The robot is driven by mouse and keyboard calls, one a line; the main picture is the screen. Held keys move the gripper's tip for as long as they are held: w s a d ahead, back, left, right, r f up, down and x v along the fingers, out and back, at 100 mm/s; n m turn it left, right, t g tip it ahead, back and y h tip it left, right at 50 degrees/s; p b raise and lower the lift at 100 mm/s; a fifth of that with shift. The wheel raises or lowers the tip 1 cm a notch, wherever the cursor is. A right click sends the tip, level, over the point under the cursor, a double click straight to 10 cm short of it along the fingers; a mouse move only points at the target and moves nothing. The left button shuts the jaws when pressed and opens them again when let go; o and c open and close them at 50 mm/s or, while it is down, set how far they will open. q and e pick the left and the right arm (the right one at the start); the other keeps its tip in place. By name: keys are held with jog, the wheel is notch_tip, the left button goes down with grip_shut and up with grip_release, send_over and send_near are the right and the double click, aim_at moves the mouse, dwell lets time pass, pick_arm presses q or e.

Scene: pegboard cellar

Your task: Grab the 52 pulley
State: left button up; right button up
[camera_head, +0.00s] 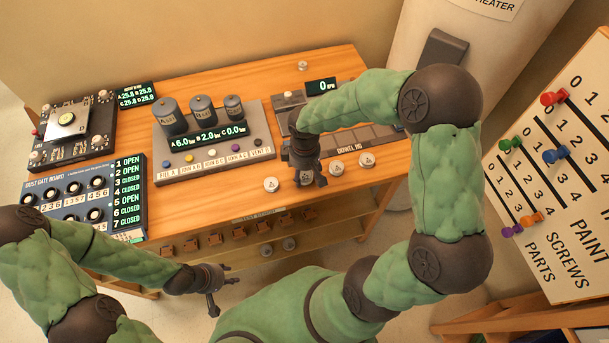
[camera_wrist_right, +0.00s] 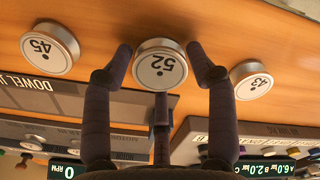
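The 52 pulley (camera_wrist_right: 160,66) is a silver disc with a white face, on the wooden bench near its front edge. In the head view it is mostly hidden by my right gripper (camera_head: 306,180). In the right wrist view my right gripper (camera_wrist_right: 161,56) is open, one fingertip on each side of the 52 pulley. I cannot tell whether the fingers touch it. The 45 pulley (camera_wrist_right: 50,48) and the 43 pulley (camera_wrist_right: 251,80) stand on either side. My left gripper (camera_head: 221,293) is open and empty, low in front of the bench.
A shelf with small parts (camera_head: 250,245) lies below.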

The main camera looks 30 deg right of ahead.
jog(key=c, duration=0.5)
jog(key=shift+c, duration=0.2)
jog(key=shift+r, duration=0.1)
